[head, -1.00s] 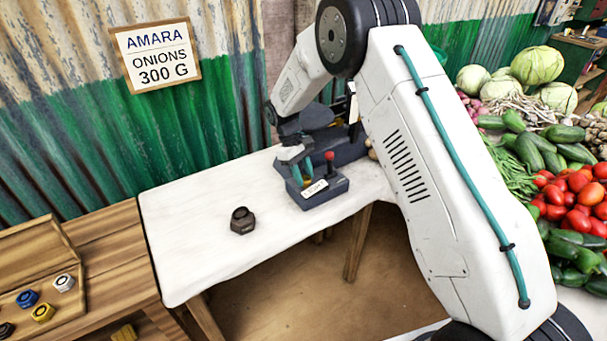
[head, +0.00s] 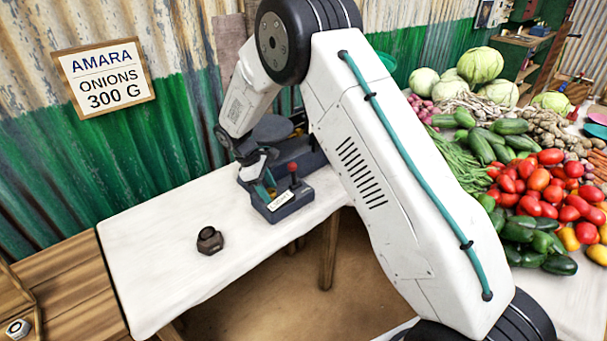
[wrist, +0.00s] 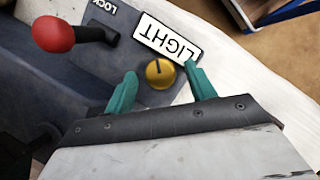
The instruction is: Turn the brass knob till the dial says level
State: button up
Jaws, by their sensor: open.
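The brass knob (wrist: 160,74) is round with a dark line across its top, set in the dark box of the balance (head: 297,205). The dial plate (wrist: 168,38) beside it reads LIGHT, upside down in the wrist view; it is a small white plate (head: 281,200) in the head view. My gripper (wrist: 160,80) is open, its teal fingers on either side of the knob with a gap showing at each side. In the head view my gripper (head: 264,184) is over the box, and the knob is hidden there.
A red-topped lever (wrist: 52,34) stands beside the knob, near the word LOCK. The dark pan (head: 272,129) is behind my gripper. A dark hexagonal weight (head: 210,241) sits on the white table (head: 160,250), otherwise mostly clear. Vegetables (head: 530,190) fill the right.

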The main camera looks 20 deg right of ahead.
jog(key=n, duration=0.2)
jog(key=n+t, duration=0.1)
jog(key=n, duration=0.1)
jog(key=shift+s+a+r+t+h, duration=0.15)
jog(key=shift+s+t+h, duration=0.05)
jog(key=shift+t+h, duration=0.1)
jog(key=v, duration=0.7)
jog(key=s+d+r+m+y, duration=0.1)
jog(key=s+d+r+m, duration=0.1)
jog(key=s, duration=0.5)
jog(key=s+d+r+m+g, duration=0.1)
jog(key=s+d+r+m, duration=0.1)
jog(key=s+r+m, duration=0.3)
jog(key=s+d+r+m+g+y, duration=0.1)
jog(key=s+d+r+m, duration=0.1)
jog(key=s+r+m, duration=0.2)
jog(key=s+r, duration=0.3)
jog(key=s, duration=0.4)
jog(key=shift+d+y, duration=0.3)
jog(key=shift+d, duration=0.05)
jog(key=shift+s, duration=0.15)
jog(key=s+d+r+m+t+y, duration=0.1)
jog(key=s+d+r+m+t, duration=0.1)
jog(key=s, duration=0.7)
jog(key=s+d+r+m+t+y, duration=0.1)
jog(key=s+r, duration=0.4)
jog(key=s, duration=0.5)
jog(key=shift+d+m+t, duration=0.5)
jog(key=shift+d+m, duration=0.3)
jog(key=shift+m, duration=0.2)
